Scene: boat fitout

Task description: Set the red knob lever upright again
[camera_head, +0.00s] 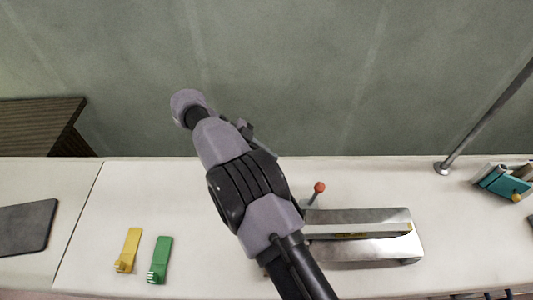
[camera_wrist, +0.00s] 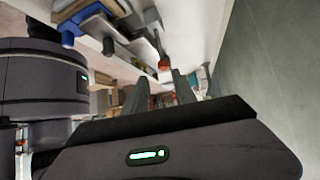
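The red knob lever (camera_head: 319,187) stands at the left end of a shiny metal housing (camera_head: 365,216) on the white counter. Its short thin stalk slants up to the right in the head view. In the wrist view the red knob (camera_wrist: 163,65) shows beyond the gap between my fingertips, apart from them, with a grey stalk leading up the picture. My gripper (camera_wrist: 162,90) is open and empty, its two dark fingers spread. In the head view my arm hides much of the gripper and the counter left of the housing.
A yellow clip-like piece (camera_head: 129,250) and a green one (camera_head: 160,259) lie on the counter at left. A dark flat pad (camera_head: 27,226) lies farther left. A metal pole (camera_head: 480,125) rises at right near a teal holder (camera_head: 497,180). Counter between the green piece and my arm is clear.

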